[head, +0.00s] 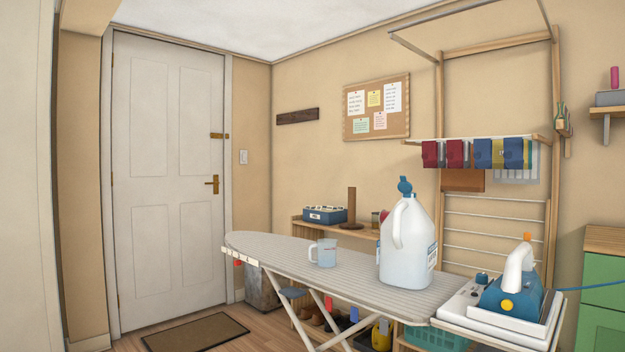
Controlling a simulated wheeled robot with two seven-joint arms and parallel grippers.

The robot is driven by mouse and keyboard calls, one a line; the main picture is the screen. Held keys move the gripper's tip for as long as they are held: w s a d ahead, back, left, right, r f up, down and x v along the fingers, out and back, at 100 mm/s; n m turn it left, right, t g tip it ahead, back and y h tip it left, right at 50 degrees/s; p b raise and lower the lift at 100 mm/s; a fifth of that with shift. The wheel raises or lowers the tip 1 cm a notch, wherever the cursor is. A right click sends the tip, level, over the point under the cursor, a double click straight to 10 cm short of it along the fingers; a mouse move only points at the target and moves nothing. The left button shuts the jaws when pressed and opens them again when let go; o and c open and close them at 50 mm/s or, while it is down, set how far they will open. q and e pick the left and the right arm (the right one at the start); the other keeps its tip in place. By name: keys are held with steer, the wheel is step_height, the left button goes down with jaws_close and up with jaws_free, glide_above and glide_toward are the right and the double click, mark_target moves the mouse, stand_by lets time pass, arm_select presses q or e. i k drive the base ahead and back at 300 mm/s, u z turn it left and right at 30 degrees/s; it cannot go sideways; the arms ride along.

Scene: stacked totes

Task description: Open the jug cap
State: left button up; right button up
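The jug (408,255) is a large white translucent jug with a side handle, standing upright on the ironing board (350,268). Its blue cap (404,186) is at the top of the neck, with a rounded part above a narrower collar. The cap is too small in view for me to tell whether it is shut or raised. Neither of my grippers shows in the head view, and nothing touches the jug.
A pale blue measuring cup (325,253) stands left of the jug on the board. A blue and white iron (513,285) rests on its stand at the right end. A drying rack (495,215) is behind. The board is clear around the cup.

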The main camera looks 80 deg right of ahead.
mark_target(404, 186)
steer(key=k, duration=1.35)
steer(key=z, duration=1.55)
steer(key=i, duration=0.3)
